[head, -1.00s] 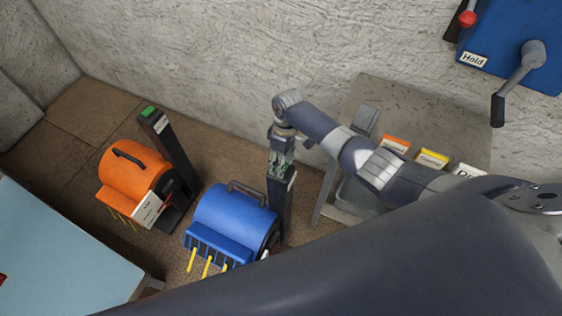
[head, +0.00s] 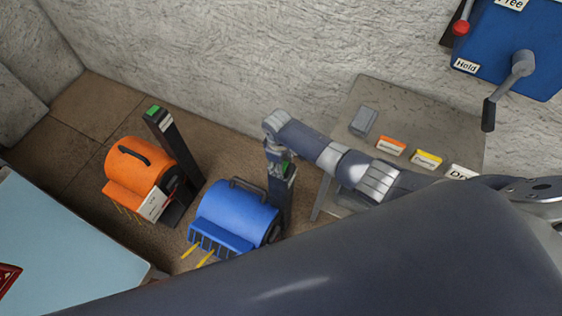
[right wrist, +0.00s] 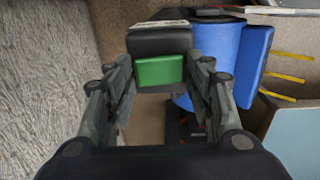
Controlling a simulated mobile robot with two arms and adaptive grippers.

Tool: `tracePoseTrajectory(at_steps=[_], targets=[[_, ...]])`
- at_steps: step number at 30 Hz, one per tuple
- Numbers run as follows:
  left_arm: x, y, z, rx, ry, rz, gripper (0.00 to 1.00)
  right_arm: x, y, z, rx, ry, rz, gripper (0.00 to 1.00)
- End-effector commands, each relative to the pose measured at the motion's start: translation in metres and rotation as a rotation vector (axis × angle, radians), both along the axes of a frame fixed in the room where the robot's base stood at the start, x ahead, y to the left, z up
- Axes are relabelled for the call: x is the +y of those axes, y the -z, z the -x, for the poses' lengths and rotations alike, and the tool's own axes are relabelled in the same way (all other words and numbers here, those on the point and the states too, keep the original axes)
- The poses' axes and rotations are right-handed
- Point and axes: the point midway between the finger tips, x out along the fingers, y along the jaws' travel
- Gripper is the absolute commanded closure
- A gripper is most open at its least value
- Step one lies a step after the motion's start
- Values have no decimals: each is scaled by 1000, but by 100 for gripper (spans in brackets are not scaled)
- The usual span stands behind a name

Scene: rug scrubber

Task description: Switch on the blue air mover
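The blue air mover (head: 238,210) stands on the floor with yellow streamers at its front; it also shows in the right wrist view (right wrist: 218,60). Beside it is a dark post (head: 281,200) with a green switch (right wrist: 160,71) at its top. My right gripper (head: 279,160) is at the top of this post, pointing down. In the right wrist view its fingers (right wrist: 163,66) are apart, one on each side of the green switch. I cannot tell whether they touch the post. My left gripper is in neither view.
An orange air mover (head: 140,172) with its own green-topped post (head: 172,145) stands to the left. A grey table (head: 400,105) with labelled blocks is at the right. A blue wall box (head: 515,50) with a lever is upper right. A light-blue surface (head: 65,250) is lower left.

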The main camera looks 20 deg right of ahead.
Motion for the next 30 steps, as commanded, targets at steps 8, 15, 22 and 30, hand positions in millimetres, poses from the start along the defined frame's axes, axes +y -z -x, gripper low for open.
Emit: tracePoseTrajectory(at_steps=[8,15,22,30], targets=[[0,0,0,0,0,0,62,0,0,0,0,0,0,37],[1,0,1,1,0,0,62,1,-8,-1,-2,0,-2,37],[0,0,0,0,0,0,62,2,-42,0,-4,-1,-1,37],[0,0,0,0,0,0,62,5,-93,4,-3,-1,-1,37]])
